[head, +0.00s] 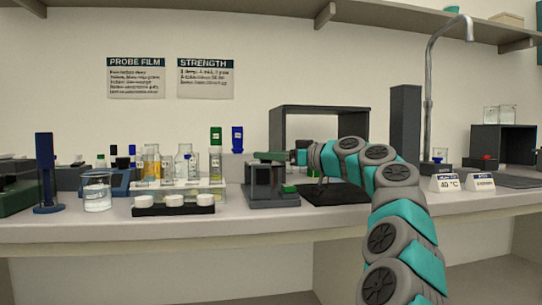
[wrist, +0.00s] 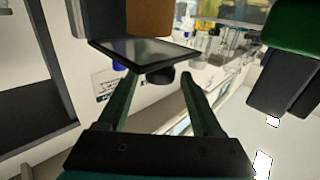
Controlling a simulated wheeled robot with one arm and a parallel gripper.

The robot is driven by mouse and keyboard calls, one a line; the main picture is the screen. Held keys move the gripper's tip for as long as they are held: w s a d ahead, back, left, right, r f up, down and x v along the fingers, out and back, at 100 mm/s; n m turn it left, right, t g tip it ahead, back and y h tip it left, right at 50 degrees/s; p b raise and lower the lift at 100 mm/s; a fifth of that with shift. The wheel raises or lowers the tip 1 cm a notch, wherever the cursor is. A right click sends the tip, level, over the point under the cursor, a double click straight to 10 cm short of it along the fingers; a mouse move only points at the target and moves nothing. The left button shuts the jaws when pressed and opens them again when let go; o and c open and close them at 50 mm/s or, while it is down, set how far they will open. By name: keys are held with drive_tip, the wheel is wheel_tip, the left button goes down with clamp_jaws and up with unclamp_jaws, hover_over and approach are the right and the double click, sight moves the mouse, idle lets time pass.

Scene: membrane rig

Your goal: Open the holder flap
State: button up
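The holder (head: 268,186) is a dark grey block device on the bench, just left of my arm in the head view. A flat green piece (head: 270,156), which looks like its flap, lies about level across its top. My gripper (head: 296,157) is beside the right end of this piece; contact cannot be told. In the wrist view my gripper (wrist: 157,78) has its two green fingers spread apart. A dark plate (wrist: 145,53) with a small dark round part below it sits at or just beyond the fingertips. Nothing is clearly clamped.
A rack of glassware (head: 180,188) and a black tray with white cups (head: 172,205) stand left of the holder. A black open frame (head: 320,110) stands behind it. A dark mat (head: 335,194) lies to the right. A tall dark column (head: 405,122) stands farther right.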

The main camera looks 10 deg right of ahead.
clamp_jaws()
idle(0.3)
idle(0.9)
